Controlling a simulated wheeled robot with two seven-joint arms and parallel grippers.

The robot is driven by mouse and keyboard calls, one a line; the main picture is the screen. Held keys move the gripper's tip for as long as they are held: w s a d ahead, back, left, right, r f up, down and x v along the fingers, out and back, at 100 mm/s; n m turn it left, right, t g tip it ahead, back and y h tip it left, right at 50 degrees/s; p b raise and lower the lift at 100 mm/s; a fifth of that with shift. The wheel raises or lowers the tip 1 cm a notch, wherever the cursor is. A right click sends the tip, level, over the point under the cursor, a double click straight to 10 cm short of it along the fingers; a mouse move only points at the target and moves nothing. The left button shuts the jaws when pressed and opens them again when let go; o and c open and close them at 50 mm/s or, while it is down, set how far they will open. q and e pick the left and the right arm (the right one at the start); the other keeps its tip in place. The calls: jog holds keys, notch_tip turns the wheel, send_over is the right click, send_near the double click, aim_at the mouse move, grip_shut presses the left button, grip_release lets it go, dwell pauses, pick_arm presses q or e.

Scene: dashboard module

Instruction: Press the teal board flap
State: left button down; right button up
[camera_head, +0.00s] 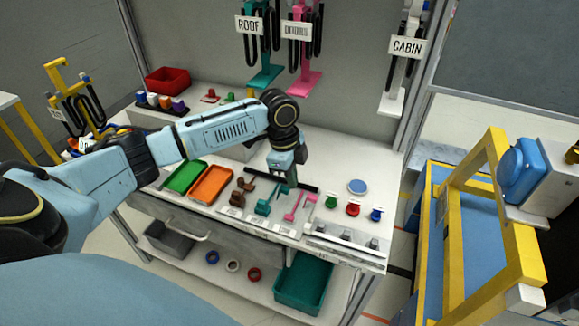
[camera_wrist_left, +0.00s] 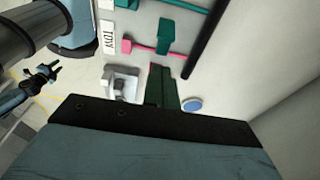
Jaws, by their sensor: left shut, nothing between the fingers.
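The teal board flap (camera_head: 265,206) is a small teal piece with an arm on the white workbench (camera_head: 345,185), between a brown piece (camera_head: 242,186) and a pink piece (camera_head: 297,207). My left gripper (camera_head: 290,181) points down just behind and right of the teal flap. It is shut and empty. I cannot tell whether it touches anything. In the left wrist view a teal arm (camera_wrist_left: 178,6) lies along the top edge, with a pink bar (camera_wrist_left: 140,47) beside it. A teal block shows over that bar; I cannot tell what it belongs to. My right gripper is not identifiable.
A black bar (camera_head: 306,187) lies behind the pieces. Green (camera_head: 186,176) and orange (camera_head: 211,184) trays are to the left. A yellow frame (camera_head: 497,180) stands beyond the bench's right side.

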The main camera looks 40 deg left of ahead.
aim_at(284, 193)
pick_arm(q)
notch_tip(284, 193, down, 2)
jog(key=shift+d+f, duration=0.15)
jog(key=shift+f, duration=0.05)
jog(key=shift+w+d+f, duration=0.1)
jog(key=shift+f, duration=0.3)
pick_arm(e)
jog(key=shift+s+f, duration=0.3)
jog(key=shift+s, duration=0.25)
